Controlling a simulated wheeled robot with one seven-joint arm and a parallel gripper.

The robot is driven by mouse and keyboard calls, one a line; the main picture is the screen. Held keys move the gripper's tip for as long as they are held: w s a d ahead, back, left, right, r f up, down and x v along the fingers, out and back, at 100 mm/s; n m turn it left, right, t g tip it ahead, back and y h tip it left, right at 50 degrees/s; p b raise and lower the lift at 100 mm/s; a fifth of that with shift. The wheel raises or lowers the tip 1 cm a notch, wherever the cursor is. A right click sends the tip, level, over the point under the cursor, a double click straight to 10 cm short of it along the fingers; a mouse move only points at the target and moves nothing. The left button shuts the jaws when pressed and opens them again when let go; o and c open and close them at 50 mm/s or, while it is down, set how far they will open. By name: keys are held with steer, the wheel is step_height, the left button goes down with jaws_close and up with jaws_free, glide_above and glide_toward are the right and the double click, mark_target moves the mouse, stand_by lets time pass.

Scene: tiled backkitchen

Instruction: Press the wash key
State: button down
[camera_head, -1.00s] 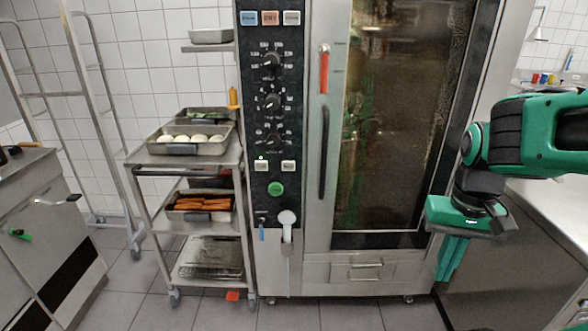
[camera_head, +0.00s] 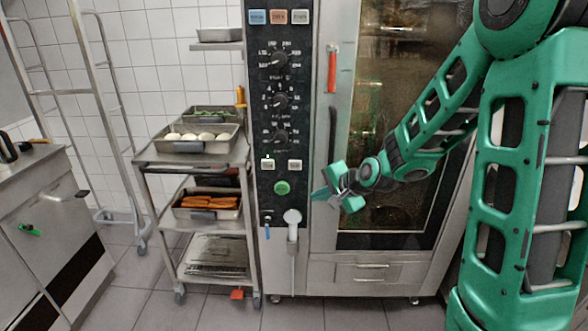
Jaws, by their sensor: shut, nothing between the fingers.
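The oven's dark control panel (camera_head: 262,110) stands upright in the middle of the view. It has blue (camera_head: 257,17), orange (camera_head: 279,17) and white (camera_head: 300,17) keys at the top and dials below. Under the dials are a left white key (camera_head: 267,164), a right white key (camera_head: 294,165) and a round green button (camera_head: 281,187). The lettering is too small to tell which one is the wash key. My gripper (camera_head: 316,194) is shut and empty, pointing left. It appears just right of the green button; I cannot tell its distance from the panel.
The glass oven door (camera_head: 385,100) with its red-topped handle (camera_head: 332,70) is behind my arm. A spray nozzle (camera_head: 292,217) hangs below the button. A trolley (camera_head: 145,150) with food trays stands left of the oven. The floor in front is clear.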

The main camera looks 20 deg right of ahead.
steer(key=w+a+m+t+y, duration=0.1)
steer(key=w+a+m+t, duration=0.1)
steer(key=w+a+m, duration=0.2)
steer(key=shift+w+a+r+t+y, duration=0.2)
steer(key=shift+w+a+t+y, duration=0.15)
steer(key=shift+w, duration=0.75)
steer(key=shift+w, duration=0.15)
glide_toward(289, 170)
steer(key=shift+x, duration=2)
steer(key=shift+a, duration=0.2)
steer(key=shift+w+d, duration=0.1)
steer(key=shift+w, duration=0.1)
